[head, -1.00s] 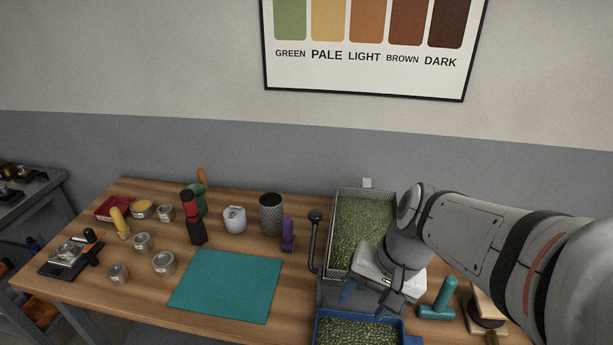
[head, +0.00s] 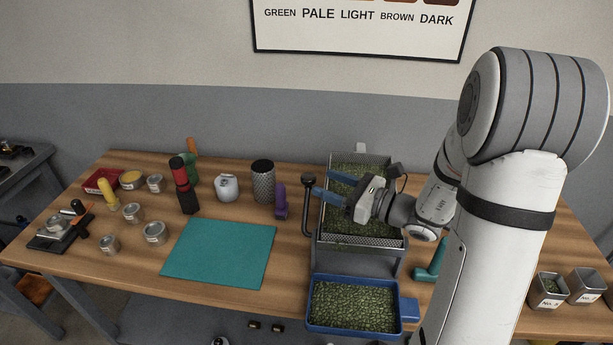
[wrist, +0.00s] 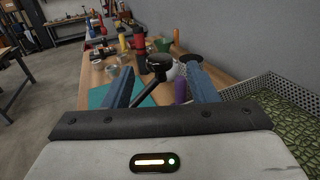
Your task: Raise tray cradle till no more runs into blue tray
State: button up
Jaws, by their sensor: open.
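The tray cradle (head: 385,241) is a perforated metal tray holding green beans, on a grey stand at the right of the bench. A lever with a black knob (head: 308,179) stands at its left side. The blue tray (head: 318,323) sits below its front edge and holds a layer of green beans; I cannot make out beans falling. My gripper (head: 319,184) is open above the cradle, its blue fingers pointing left toward the knob. In the wrist view the knob (wrist: 159,62) appears between the fingertips; contact cannot be told. My gripper hides part of the cradle.
A purple-handled tool (head: 281,203) and a dark mesh cup (head: 263,180) stand left of the lever. A teal mat (head: 219,254) lies flat farther left. A teal tool (head: 433,262) lies right of the cradle, near two labelled tins (head: 547,289).

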aim_at(315, 179)
jog(key=x, duration=0.6)
jog(key=shift+p, duration=0.35)
grip_shut()
jog(key=shift+s+a, duration=0.1)
jog(key=shift+a, duration=0.1)
jog(key=shift+d, duration=0.2)
